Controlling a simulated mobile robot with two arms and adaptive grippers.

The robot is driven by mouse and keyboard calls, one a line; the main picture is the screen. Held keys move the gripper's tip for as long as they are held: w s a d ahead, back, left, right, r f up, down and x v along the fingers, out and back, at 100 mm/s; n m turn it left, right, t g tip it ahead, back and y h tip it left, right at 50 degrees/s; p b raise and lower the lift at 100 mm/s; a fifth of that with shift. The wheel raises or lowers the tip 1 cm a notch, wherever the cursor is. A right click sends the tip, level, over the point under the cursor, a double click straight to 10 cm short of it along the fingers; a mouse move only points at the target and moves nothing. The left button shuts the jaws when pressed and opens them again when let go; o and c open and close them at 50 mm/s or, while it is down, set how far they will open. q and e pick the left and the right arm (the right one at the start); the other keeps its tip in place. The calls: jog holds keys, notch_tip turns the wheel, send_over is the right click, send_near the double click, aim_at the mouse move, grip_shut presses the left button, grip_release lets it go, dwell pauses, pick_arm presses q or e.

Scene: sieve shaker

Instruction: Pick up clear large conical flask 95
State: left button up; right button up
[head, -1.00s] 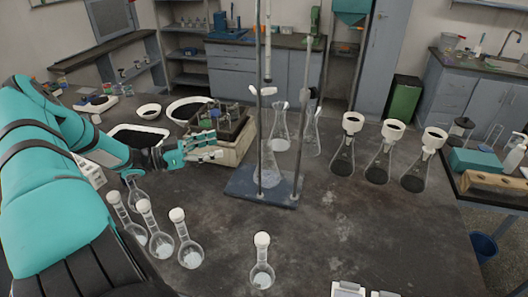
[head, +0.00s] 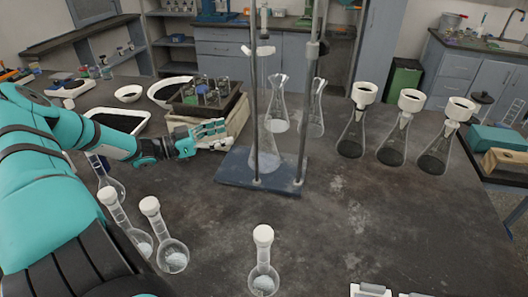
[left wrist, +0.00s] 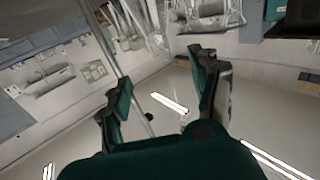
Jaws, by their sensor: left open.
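Several clear conical flasks stand on the dark bench in the head view. One (head: 266,158) is at the stand's base. Two more stand behind the rods, one at the left (head: 278,112) and one at the right (head: 316,118). No number is readable, so I cannot tell which is 95. My left gripper (head: 216,134) is left of the stand, pointing right, apart from the flasks. In the left wrist view its two fingers (left wrist: 163,85) are spread with nothing between them. Blurred clear glass (left wrist: 125,22) shows beyond them. My right gripper is not in view.
The metal stand (head: 235,170) has tall rods close to the flasks. Several dark-filled flasks with white funnels (head: 396,145) stand at the right. Stoppered round flasks (head: 172,256) stand at the front left. A rack box (head: 210,95) is behind my gripper.

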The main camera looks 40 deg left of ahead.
aim_at(260, 132)
pick_arm(q)
jog(key=x, duration=1.1)
jog(key=shift+w+f, duration=0.2)
jog(key=shift+w, duration=0.1)
jog(key=shift+w+d+f, duration=0.1)
jog(key=shift+w, duration=0.2)
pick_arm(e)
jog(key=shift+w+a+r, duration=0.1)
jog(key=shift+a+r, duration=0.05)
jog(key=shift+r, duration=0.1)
pick_arm(q)
jog(key=shift+c, duration=1)
grip_shut()
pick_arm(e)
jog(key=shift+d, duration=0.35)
